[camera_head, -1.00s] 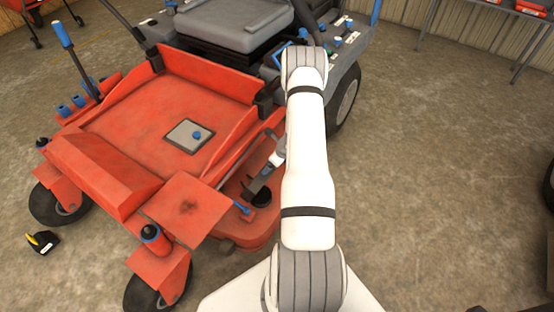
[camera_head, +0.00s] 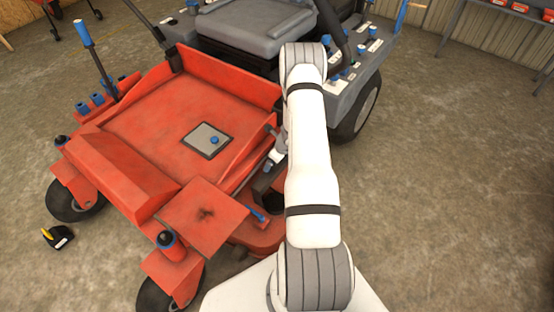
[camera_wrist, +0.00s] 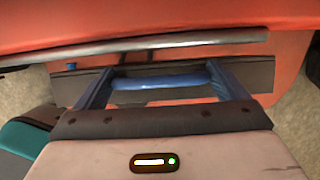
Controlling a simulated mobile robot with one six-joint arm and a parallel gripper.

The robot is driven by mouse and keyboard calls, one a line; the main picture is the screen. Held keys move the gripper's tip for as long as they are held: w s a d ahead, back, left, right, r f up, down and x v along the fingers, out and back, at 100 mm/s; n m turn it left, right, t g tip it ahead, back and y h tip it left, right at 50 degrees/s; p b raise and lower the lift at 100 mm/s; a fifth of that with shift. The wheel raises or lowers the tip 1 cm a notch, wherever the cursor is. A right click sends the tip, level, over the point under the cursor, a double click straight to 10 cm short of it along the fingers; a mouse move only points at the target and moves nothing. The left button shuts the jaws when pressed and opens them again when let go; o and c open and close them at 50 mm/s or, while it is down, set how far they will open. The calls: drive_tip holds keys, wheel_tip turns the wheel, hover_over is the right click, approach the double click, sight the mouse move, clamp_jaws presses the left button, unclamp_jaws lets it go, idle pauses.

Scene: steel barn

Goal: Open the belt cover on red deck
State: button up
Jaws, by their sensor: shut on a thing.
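The red deck (camera_head: 255,236) shows low on the mower's near side, partly behind my arm. In the wrist view a dark grey panel (camera_wrist: 262,77) lies across the red deck surface, with a blue bar (camera_wrist: 160,82) in front of it. I take the panel for the belt cover, but how far it is tilted cannot be told. My gripper (camera_wrist: 162,84) has its two fingers at the bar's ends and is shut on this bar. In the head view my gripper (camera_head: 266,178) is small and partly hidden beside the red platform.
The red footplate (camera_head: 150,130) with a grey hatch (camera_head: 207,140) rises left of my gripper. A small blue lever (camera_head: 256,213) sits close by. A rear wheel (camera_head: 362,110) stands behind my arm. The floor to the right (camera_head: 450,200) is clear.

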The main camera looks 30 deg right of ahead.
drive_tip(key=shift+w+a+r, duration=0.1)
drive_tip(key=shift+w, duration=0.15)
drive_tip(key=o, duration=1.1)
drive_tip(key=shift+c, duration=0.2)
drive_tip(key=p+v, duration=0.1)
drive_tip(key=v, duration=0.6)
drive_tip(key=shift+s+r, duration=0.15)
drive_tip(key=shift+r, duration=0.2)
